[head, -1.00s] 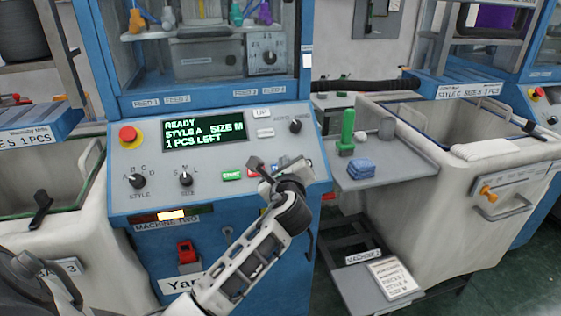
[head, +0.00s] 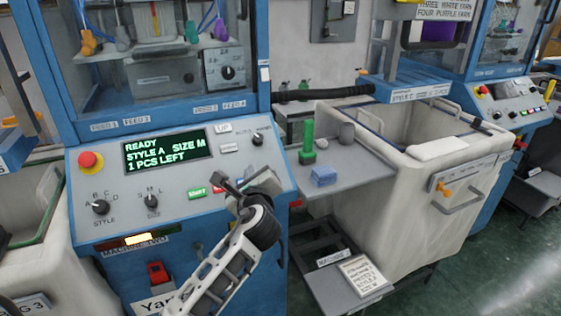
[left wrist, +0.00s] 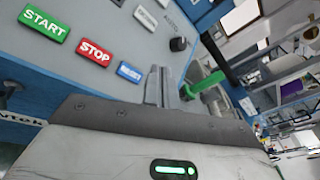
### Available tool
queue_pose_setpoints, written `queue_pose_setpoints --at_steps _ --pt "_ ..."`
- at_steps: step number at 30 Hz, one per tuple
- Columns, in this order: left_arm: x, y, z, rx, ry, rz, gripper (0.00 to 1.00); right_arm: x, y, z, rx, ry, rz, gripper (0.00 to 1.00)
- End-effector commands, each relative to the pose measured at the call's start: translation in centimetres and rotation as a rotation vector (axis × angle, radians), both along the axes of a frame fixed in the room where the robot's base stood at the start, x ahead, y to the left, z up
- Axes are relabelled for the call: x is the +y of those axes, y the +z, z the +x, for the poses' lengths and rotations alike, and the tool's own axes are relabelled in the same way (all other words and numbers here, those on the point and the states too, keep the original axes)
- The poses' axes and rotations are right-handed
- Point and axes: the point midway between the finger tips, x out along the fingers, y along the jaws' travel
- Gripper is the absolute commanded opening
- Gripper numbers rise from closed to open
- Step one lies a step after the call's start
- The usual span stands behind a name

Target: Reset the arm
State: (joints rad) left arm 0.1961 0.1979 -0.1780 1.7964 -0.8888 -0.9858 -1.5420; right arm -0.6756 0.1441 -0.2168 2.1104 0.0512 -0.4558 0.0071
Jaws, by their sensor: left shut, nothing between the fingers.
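My left gripper (head: 226,184) is in front of the right part of the control panel (head: 110,180) of machine two, near its green start button (head: 198,193). In the left wrist view its two fingers (left wrist: 161,84) are together with nothing between them. That view also shows the green START (left wrist: 45,23), red STOP (left wrist: 95,52) and blue (left wrist: 130,71) buttons to the left of the fingers. In the head view the gripper hides part of the button row. The screen (head: 167,151) reads READY, STYLE A, SIZE M, 1 PCS LEFT. My right gripper is not in view.
Open floor (head: 480,270) lies at the lower right.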

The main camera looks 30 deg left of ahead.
Motion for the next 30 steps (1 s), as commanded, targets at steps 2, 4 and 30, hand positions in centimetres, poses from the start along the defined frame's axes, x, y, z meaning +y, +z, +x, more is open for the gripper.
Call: queue_pose_setpoints --at_steps 2,4,30 --pt "0.0 0.0 0.0 0.0 0.0 0.0 0.0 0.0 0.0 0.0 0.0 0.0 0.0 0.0" --pt "0.0 -0.1 0.0 0.0 -0.001 -0.003 0.0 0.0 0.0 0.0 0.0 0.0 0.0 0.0" --pt "-17.7 -23.8 -25.0 -0.239 0.54 -2.239 0.0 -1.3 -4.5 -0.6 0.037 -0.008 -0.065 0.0"
